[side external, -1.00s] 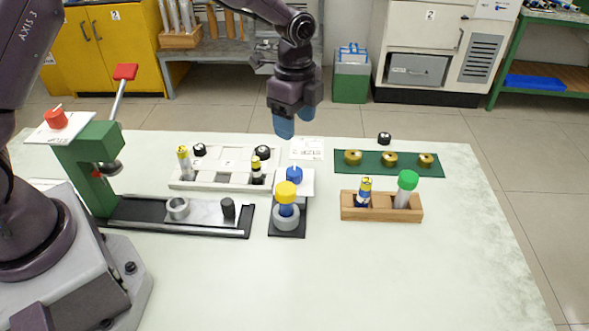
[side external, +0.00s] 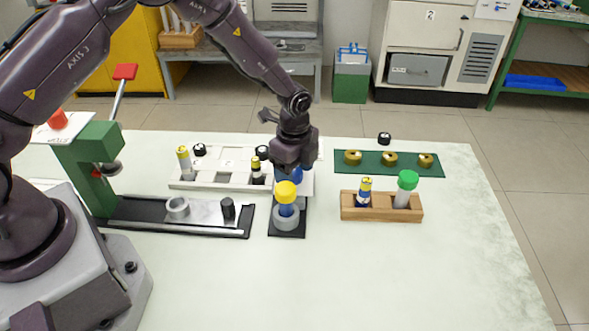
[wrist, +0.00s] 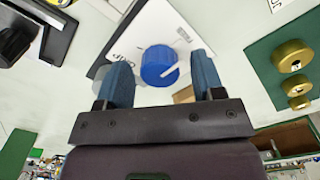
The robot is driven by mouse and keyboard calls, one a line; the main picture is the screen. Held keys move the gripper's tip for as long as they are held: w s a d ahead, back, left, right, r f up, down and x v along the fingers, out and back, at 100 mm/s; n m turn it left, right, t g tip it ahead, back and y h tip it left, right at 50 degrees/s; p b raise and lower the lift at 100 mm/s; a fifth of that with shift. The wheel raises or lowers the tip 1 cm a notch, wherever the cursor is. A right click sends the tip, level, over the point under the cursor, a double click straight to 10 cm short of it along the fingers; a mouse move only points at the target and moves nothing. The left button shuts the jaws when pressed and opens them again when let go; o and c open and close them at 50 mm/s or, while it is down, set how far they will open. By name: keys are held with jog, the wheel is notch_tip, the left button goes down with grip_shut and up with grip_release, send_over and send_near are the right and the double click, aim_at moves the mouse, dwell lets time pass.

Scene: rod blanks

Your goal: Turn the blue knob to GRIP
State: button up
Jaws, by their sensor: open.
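The blue knob (wrist: 158,66) sits on a white label plate (wrist: 150,28) with printed words, partly legible in the wrist view. My gripper (wrist: 162,75) is open, with one blue finger on each side of the knob and gaps between. In the side view my gripper (side external: 292,172) is low over the plate and mostly hides the knob. A yellow-capped blue rod (side external: 286,196) stands in a grey ring holder (side external: 286,217) just in front of it.
A wooden rack (side external: 381,213) with a yellow-topped and a green-capped piece stands to the right. A green mat (side external: 350,168) with brass rings lies behind it. A white tray (side external: 205,184) and a green press (side external: 95,165) are to the left. The table front is clear.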

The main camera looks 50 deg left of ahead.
jog(key=shift+f, duration=0.1)
jog(key=c, duration=0.9)
jog(key=shift+n, duration=0.3)
jog(key=n, duration=0.4)
jog(key=shift+n, duration=0.3)
jog(key=n, duration=0.5)
jog(key=shift+n, duration=0.3)
jog(key=n, duration=1)
jog(key=shift+n, duration=0.3)
